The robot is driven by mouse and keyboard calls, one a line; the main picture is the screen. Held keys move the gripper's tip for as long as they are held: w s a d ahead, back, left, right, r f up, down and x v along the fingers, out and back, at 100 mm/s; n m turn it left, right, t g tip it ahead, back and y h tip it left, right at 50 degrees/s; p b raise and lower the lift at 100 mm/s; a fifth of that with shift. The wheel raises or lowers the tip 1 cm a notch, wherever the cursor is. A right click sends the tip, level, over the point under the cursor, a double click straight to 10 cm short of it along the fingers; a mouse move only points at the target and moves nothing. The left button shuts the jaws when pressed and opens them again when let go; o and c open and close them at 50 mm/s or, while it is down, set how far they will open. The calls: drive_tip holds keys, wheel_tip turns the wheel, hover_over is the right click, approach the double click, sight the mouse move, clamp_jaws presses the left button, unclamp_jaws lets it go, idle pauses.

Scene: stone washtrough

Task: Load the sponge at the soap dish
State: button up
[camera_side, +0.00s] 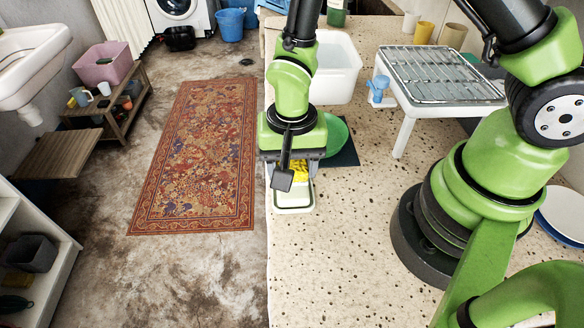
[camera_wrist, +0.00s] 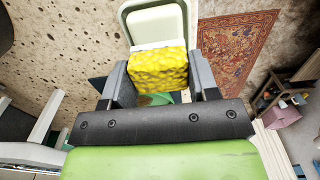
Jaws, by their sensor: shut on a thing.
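My gripper (camera_wrist: 159,82) is shut on the yellow, pitted sponge (camera_wrist: 160,70), with one finger on each side of it. In the side view the sponge (camera_side: 300,170) shows as a yellow patch, mostly hidden behind my gripper (camera_side: 284,172). The pale, rounded soap dish (camera_side: 294,210) stands near the counter's left edge, just in front of my gripper. In the wrist view the dish (camera_wrist: 125,20) lies beyond the sponge, and a smooth, pale-yellow block (camera_wrist: 156,24) lies in it. I cannot tell whether the sponge touches the dish or block.
A green bowl (camera_side: 335,135) on a dark mat (camera_side: 345,157) is just behind my gripper. A white basin (camera_side: 335,70) stands farther back. A rack (camera_side: 440,74) and a blue-topped dispenser (camera_side: 380,90) are to the right. The speckled counter (camera_side: 350,240) is clear in front.

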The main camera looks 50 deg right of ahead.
sight(292, 164)
drive_tip(key=shift+r, duration=2.7)
